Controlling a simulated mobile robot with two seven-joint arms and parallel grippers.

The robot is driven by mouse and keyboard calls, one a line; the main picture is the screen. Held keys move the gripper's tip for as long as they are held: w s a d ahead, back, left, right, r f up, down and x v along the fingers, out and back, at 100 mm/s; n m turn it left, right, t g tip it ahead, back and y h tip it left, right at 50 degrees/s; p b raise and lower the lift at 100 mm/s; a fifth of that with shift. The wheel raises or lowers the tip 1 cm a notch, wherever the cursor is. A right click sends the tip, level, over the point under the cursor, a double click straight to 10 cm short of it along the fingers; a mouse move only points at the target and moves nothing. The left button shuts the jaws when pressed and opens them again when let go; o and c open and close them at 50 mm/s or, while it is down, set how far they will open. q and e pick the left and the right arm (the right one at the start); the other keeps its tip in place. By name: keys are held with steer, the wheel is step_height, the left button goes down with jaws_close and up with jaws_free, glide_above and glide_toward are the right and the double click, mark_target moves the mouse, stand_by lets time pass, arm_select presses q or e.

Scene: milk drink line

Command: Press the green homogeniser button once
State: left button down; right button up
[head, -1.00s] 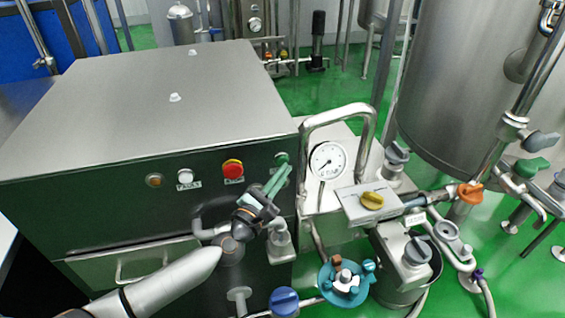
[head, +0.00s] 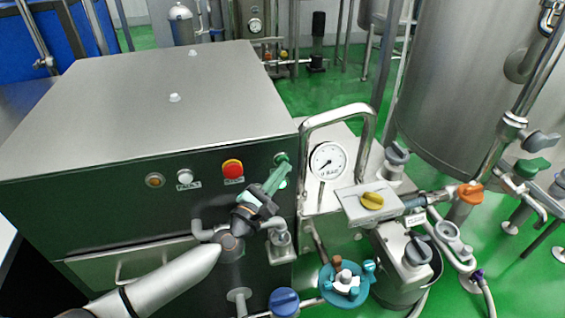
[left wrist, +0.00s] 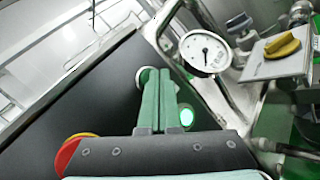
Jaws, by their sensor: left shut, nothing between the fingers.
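The green homogeniser button (head: 281,157) sits at the right end of the control row on the dark machine front. My left gripper (head: 278,168) is shut and empty, its green fingertips at the button. In the left wrist view the fingertips (left wrist: 158,76) cover most of the button, and its pale rim (left wrist: 142,75) shows beside them. I cannot tell whether they touch or press it. A lit green lamp (left wrist: 187,117) glows beside the fingers; it also shows below the button in the head view (head: 283,184). My right gripper is not in view.
A red stop button (head: 232,170), a white button (head: 185,175) and an amber lamp (head: 155,180) lie left along the row. A pressure gauge (head: 328,161), a bent pipe and a yellow knob (head: 372,200) stand close on the right. A blue-green valve (head: 345,282) is below.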

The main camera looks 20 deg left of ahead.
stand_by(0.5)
arm_select(q)
steer(key=shift+s+d+p, duration=0.35)
steer(key=shift+s+d, duration=0.05)
steer(key=shift+s, duration=0.2)
steer(key=s+d, duration=0.1)
steer(key=s+d+p, duration=0.1)
steer(key=s, duration=0.2)
steer(key=shift+s+d, duration=0.1)
steer(key=shift+d, duration=0.3)
stand_by(0.6)
